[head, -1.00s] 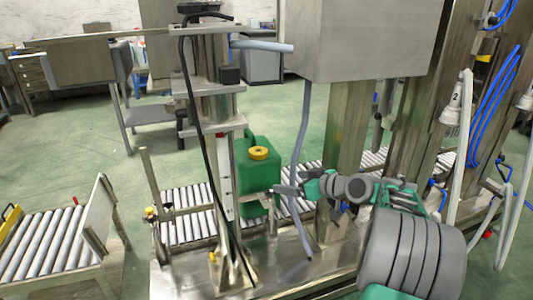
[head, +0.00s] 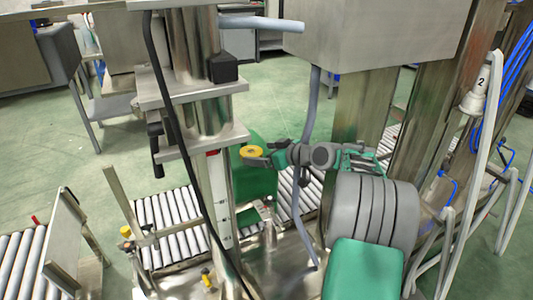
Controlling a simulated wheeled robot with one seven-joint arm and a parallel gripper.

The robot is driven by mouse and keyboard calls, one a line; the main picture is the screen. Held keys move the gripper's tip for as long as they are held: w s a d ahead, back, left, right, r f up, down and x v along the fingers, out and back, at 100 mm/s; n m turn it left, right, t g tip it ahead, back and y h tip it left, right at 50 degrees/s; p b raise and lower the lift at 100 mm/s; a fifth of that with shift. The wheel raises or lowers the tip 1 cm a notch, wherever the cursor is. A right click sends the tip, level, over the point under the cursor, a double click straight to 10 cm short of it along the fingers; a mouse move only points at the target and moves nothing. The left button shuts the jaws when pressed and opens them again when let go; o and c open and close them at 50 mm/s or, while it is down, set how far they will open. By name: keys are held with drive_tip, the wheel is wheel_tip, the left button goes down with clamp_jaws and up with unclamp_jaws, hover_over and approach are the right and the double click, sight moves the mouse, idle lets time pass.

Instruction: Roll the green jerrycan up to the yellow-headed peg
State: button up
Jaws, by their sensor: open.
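The green jerrycan (head: 258,182) stands upright on the roller conveyor, behind the steel column, which hides its left part. Its yellow cap (head: 251,151) faces me. My gripper (head: 256,157) is open, with its fingers pointing left in front of the jerrycan's upper part, overlapping the cap's edge. I cannot tell whether they touch it. A yellow-headed peg (head: 126,232) stands at the conveyor's left end. A smaller yellow-topped fitting (head: 206,278) sits low at the column's base.
The steel column (head: 216,185) with its plates and a black cable stands before the conveyor (head: 168,222). A grey hose (head: 302,160) hangs right of the jerrycan, close to my arm. A second roller table (head: 22,262) is at lower left. Conveyor rollers left of the column look clear.

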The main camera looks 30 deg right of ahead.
sight(254, 153)
drive_tip(key=b+x, duration=0.1)
drive_tip(key=x, duration=0.3)
drive_tip(key=shift+w+a+f, duration=0.1)
drive_tip(key=shift+w+f, duration=0.05)
drive_tip(key=shift+w, duration=0.15)
drive_tip(key=shift+c, duration=0.3)
clamp_jaws()
idle(0.4)
